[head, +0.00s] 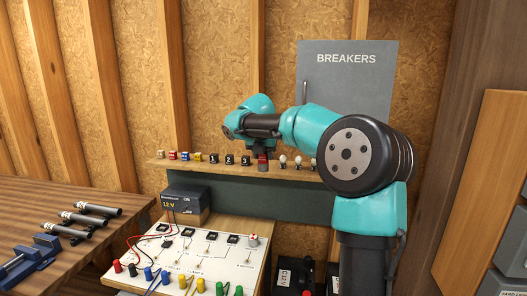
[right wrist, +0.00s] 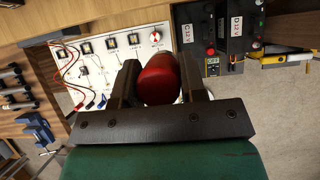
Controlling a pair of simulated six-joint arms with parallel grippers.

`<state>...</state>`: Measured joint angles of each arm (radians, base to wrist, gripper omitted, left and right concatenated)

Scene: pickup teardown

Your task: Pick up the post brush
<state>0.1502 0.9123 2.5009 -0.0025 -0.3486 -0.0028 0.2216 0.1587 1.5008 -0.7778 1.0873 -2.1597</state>
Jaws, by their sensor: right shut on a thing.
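A small red cylinder with a greyish lower end, which looks like the post brush (head: 263,161), stands at the shelf in the middle of the head view. My right gripper (head: 261,154) comes down over it from above and is shut on it. In the right wrist view the red body of the brush (right wrist: 160,80) sits between the two dark fingers of the right gripper (right wrist: 158,86). I cannot tell whether its lower end touches the shelf. My left gripper is not in view.
The narrow shelf (head: 205,168) also holds small coloured blocks (head: 185,156), black switches (head: 230,160) and bulbs (head: 283,162) close on both sides. Below are a 12 V supply (head: 186,204) and a wired white panel (head: 190,262). A grey breaker cabinet (head: 347,85) hangs behind.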

